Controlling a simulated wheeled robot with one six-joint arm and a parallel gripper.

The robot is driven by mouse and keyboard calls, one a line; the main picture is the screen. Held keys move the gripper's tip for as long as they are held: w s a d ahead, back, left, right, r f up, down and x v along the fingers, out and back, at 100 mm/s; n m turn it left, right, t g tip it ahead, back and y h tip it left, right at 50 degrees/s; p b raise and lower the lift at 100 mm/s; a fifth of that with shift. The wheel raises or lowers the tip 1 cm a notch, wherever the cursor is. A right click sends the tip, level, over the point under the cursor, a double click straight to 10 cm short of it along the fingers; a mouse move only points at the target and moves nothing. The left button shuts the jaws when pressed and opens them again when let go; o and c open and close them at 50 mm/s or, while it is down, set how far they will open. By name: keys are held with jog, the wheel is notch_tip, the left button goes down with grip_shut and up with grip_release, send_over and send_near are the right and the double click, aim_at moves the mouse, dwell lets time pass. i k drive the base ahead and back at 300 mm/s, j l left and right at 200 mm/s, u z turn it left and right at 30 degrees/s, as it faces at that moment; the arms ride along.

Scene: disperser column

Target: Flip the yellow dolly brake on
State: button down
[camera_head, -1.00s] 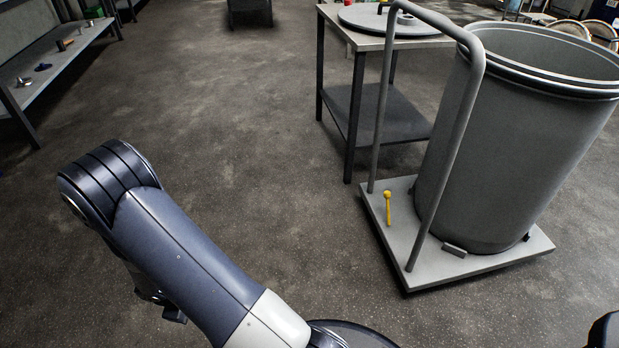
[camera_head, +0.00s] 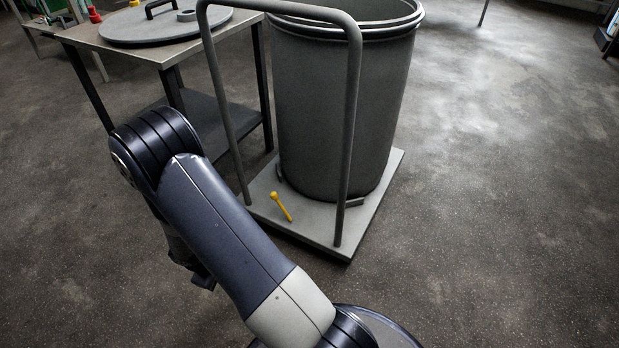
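The yellow brake lever (camera_head: 281,206) stands on the grey dolly deck (camera_head: 318,224), near the deck's front left part and inside the handle frame. It leans, with its knob end up and to the left. A large grey drum (camera_head: 342,105) stands on the dolly behind the lever. The dolly's tubular handle (camera_head: 353,110) rises in front of the drum. My arm reaches across the lower left, in front and to the left of the dolly. The gripper fingers are hidden behind or below my arm, so I cannot see their opening.
A table (camera_head: 156,51) with a round lid (camera_head: 170,24) stands left of the drum, its lower shelf partly behind my arm. A red object (camera_head: 94,14) sits at its back. The floor to the right of the dolly (camera_head: 500,200) is open.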

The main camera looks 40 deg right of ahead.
aim_at(273, 196)
jog(key=i+z, duration=0.25)
jog(key=z, duration=0.15)
jog(key=i+j+z, duration=0.2)
jog(key=z, duration=0.2)
jog(key=i+j+z, duration=0.2)
jog(key=z, duration=0.2)
jog(key=i, duration=0.5)
